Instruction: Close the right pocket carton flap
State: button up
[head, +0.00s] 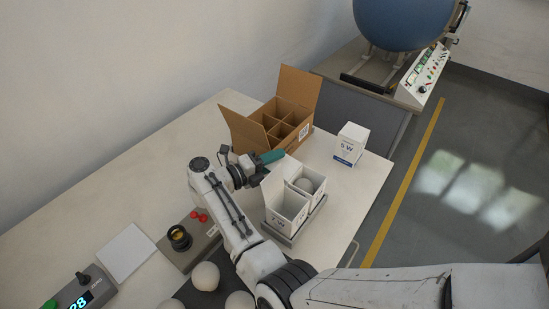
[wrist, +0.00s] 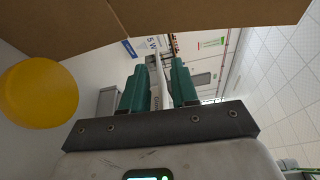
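The white carton (head: 287,213) with two open-topped pockets stands in a grey tray (head: 312,222) on the table. Its left pocket is marked 7W and looks empty. A pale bulb (head: 304,185) sits in the right pocket. A white flap (head: 273,181) stands up at the left pocket's far left side; the right pocket's flap is hard to make out behind my gripper. My gripper (head: 271,156) is just beyond the carton's far edge, above the table. In the wrist view its teal fingers (wrist: 160,88) are apart, with a thin white edge showing between them, whether held or behind is unclear.
A brown box (head: 255,140) with dividers and raised flaps stands close behind my gripper; its cardboard (wrist: 170,15) crosses the wrist view. A white 5W carton (head: 350,144) stands at right. A round yellow thing (wrist: 38,93) fills the wrist view's left.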

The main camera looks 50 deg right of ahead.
grip_shut()
dwell(1.4)
